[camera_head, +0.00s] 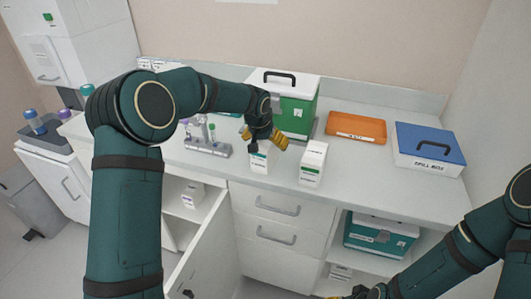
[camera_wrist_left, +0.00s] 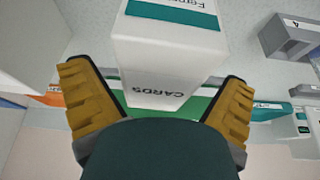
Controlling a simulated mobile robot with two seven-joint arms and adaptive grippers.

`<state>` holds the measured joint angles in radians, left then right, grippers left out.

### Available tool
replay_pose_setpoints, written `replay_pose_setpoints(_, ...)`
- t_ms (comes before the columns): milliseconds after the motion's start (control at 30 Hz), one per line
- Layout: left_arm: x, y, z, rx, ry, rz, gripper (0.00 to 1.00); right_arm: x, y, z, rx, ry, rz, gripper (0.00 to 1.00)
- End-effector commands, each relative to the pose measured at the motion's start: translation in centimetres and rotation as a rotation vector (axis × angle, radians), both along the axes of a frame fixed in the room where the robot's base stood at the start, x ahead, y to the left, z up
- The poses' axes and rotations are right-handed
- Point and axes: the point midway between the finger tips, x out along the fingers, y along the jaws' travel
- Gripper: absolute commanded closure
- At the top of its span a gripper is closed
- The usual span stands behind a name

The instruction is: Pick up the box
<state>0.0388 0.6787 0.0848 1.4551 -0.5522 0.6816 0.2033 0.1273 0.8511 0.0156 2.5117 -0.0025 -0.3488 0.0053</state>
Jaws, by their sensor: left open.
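A white box with a teal label (camera_head: 259,161) stands upright on the counter, its upper part partly hidden by my left gripper (camera_head: 266,142). The fingers are open, with a gap visible on each side near the box's end. A second white box with a green label (camera_head: 312,163) stands just to the right. My right gripper (camera_head: 345,294) is only partly in view at the bottom edge.
A green case with a white lid (camera_head: 295,112) stands behind the boxes. An orange tray (camera_head: 356,128) and a blue-lidded spill box (camera_head: 428,150) are to the right. A grey tube rack (camera_head: 208,148) is to the left. A cabinet door (camera_head: 210,245) hangs open below.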

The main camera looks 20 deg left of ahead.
Motion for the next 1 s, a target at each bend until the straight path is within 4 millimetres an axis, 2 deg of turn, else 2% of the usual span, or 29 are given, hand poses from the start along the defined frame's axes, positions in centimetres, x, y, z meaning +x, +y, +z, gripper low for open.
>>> replay_pose_setpoints(33, 0.3, -0.1, -0.8, 0.0, 0.001, -0.001, 0.0, 0.0, 0.0, -0.2, 0.0, -0.001, 0.0, 0.53)
replay_pose_setpoints(133, 0.5, -0.2, -1.3, 0.001, 0.0, -0.002, 0.0, 0.1, 0.0, -0.3, 0.0, -0.002, -0.001, 0.53)
replay_pose_setpoints(1000, 0.5, -0.2, -1.8, -0.001, 0.0, -0.001, 0.0, 0.1, 0.0, -0.6, 0.0, -0.001, 0.0, 0.53)
